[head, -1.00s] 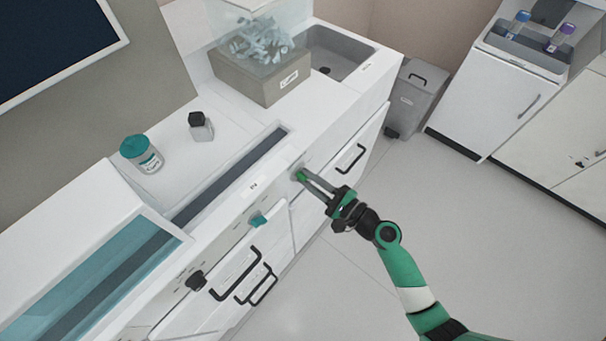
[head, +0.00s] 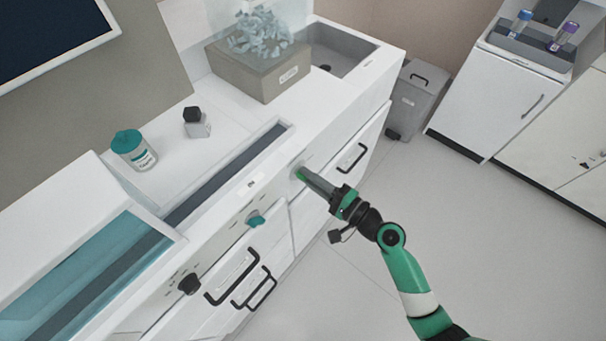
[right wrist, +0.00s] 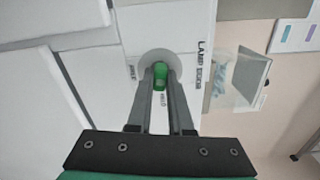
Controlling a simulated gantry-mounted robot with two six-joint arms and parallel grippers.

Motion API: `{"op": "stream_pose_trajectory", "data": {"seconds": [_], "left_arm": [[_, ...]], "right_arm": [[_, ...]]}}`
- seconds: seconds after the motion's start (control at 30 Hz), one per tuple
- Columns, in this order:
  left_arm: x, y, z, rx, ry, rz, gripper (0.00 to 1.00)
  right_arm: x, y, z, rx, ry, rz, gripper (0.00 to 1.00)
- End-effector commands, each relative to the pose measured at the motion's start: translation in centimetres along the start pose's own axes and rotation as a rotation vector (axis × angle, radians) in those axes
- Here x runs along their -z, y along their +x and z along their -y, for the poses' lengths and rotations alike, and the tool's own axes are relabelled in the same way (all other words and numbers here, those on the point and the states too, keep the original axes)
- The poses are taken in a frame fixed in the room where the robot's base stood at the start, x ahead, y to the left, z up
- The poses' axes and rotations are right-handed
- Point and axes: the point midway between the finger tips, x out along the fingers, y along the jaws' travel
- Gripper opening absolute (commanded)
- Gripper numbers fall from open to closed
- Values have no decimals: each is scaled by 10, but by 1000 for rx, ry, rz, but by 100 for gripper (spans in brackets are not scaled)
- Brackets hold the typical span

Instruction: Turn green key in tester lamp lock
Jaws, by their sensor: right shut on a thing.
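The green key (head: 301,174) sits at a round lock on the front of the white bench, below the top edge. In the right wrist view the green key (right wrist: 160,77) is in front of the grey round lock plate (right wrist: 157,58), beside lettering that looks like "LAMP DOOR". My right gripper (head: 306,178) is shut on the key, with its fingertips close to the bench front; it also shows in the right wrist view (right wrist: 160,80). The key's shaft is hidden. My left gripper is not in view.
A teal knob (head: 256,220) and a black knob (head: 189,284) are on the bench front, left of the lock. Black handles (head: 232,277) stick out below them. A teal-lidded jar (head: 134,150) and a dark-capped bottle (head: 197,122) stand on the bench. The floor at right is clear.

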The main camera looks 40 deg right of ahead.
Motion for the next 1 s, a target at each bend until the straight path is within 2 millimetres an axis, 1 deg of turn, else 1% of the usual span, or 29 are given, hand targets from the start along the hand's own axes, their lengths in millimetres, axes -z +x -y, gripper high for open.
{"op": "stream_pose_trajectory", "data": {"seconds": [0.27, 0.37, 0.43, 0.47, 0.5, 0.63, 0.67, 0.9, 1.0], "left_arm": [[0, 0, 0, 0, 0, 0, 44], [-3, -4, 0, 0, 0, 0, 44], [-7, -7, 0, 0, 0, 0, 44], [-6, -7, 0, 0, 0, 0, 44], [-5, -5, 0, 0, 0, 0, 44], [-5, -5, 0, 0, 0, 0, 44], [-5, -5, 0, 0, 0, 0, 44], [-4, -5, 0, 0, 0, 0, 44], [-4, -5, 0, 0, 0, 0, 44]], "right_arm": [[0, 0, 0, -1, -8, 0, 0], [0, 0, -2, 0, -51, 0, 0], [0, 0, -2, 2, -112, 0, 0], [0, 0, -1, 1, -128, 0, 20], [0, 0, 0, 0, -124, 0, 28], [0, 0, 0, 0, -121, 0, 51], [0, 0, 0, -1, -121, 0, 54], [0, 0, 0, -1, -120, 0, 54], [0, -4, 0, -3, -119, -1, 54]]}}
